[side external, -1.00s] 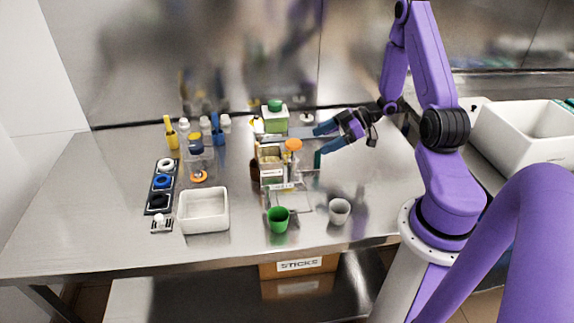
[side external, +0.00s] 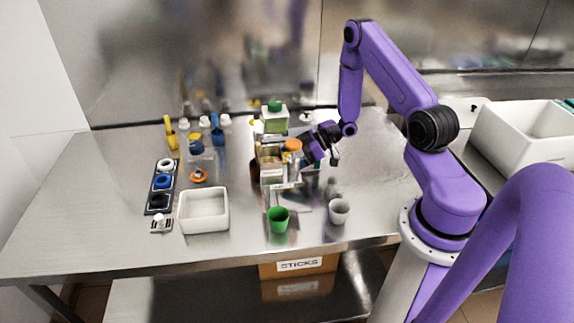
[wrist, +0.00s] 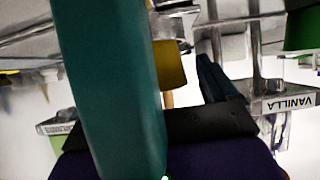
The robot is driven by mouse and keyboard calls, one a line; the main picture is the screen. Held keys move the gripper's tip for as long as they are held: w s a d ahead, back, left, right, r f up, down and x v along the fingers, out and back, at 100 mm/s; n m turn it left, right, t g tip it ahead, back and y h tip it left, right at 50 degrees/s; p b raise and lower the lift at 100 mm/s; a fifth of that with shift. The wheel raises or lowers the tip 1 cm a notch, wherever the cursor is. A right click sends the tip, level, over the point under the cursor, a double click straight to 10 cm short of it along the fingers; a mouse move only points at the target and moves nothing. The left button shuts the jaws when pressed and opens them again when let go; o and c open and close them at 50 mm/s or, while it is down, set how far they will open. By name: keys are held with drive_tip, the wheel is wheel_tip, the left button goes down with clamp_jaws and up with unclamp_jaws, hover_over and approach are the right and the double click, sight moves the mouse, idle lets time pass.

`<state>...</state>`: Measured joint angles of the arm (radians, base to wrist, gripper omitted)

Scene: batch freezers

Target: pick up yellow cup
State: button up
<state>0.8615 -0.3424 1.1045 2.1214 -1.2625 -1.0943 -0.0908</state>
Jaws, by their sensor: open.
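A yellow cup-like container (side external: 172,141) with a yellow handle sticking up stands at the back left of the table in the side view. My gripper (side external: 308,158) is well to its right, beside the small machine with the orange cap; its fingers are partly hard to make out there. In the wrist view my gripper (wrist: 165,45) is open, with one large teal finger close to the camera and a darker blue finger right of it. A yellow-orange piece (wrist: 169,64) shows between the fingers, partly hidden; I cannot tell whether it is a cup.
The small machine (side external: 270,165) stands mid-table, with a green cup (side external: 278,220) and a grey-white cup (side external: 339,211) in front. A white tray (side external: 204,211) lies left. A VANILLA label (wrist: 287,105) shows in the wrist view. The left table end is clear.

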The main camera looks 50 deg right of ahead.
drive_tip(key=shift+w+a+f, duration=0.1)
drive_tip(key=shift+w+a, duration=0.05)
drive_tip(key=shift+w, duration=0.05)
drive_tip(key=c, duration=1.1)
drive_tip(key=shift+c, duration=0.2)
